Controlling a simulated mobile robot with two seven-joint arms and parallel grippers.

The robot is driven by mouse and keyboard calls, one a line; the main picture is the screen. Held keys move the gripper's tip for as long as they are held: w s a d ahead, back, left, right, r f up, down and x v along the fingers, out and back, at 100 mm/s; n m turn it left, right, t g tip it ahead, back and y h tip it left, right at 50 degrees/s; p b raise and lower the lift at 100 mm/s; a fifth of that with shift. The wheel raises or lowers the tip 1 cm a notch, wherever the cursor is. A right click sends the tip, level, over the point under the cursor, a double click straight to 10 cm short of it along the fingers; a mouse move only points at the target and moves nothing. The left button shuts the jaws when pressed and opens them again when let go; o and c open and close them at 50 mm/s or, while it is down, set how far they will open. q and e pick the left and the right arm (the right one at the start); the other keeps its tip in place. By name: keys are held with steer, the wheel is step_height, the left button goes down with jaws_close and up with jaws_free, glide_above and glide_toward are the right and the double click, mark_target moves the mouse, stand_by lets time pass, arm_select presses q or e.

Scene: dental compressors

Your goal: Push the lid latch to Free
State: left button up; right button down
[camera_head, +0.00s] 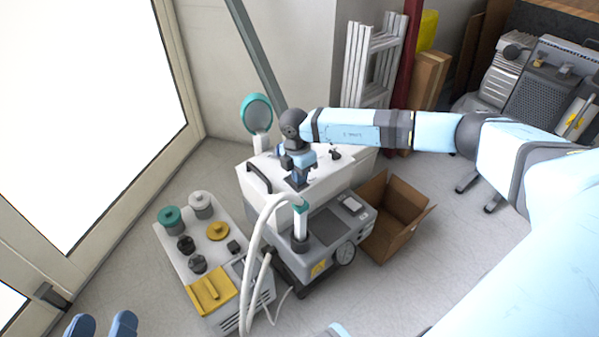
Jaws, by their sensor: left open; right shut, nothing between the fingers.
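A white compressor housing (320,185) with a pale lid top stands in the middle of the head view. A black handle (258,178) is on its left side and a small black fitting (335,154) on its top. My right gripper (298,181) is shut and empty, pointing down at the lid top close to a small dark part. I cannot tell whether it touches that part. The lid latch is not clearly recognisable; the gripper may hide it. My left gripper (101,324) is open and empty at the bottom left edge, far from the housing.
A grey machine (325,241) with white hoses stands in front of the housing. A white unit (217,262) with knobs and a yellow part is at its left. An open cardboard box (397,222) is on the right. A round teal-rimmed piece (257,114) rises behind.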

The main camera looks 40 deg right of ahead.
steer(key=shift+s+p, duration=0.1)
steer(key=shift+p, duration=0.45)
steer(key=shift+f, duration=0.2)
steer(key=shift+w+r, duration=0.35)
steer(key=shift+w, duration=0.4)
steer(key=shift+a, duration=0.1)
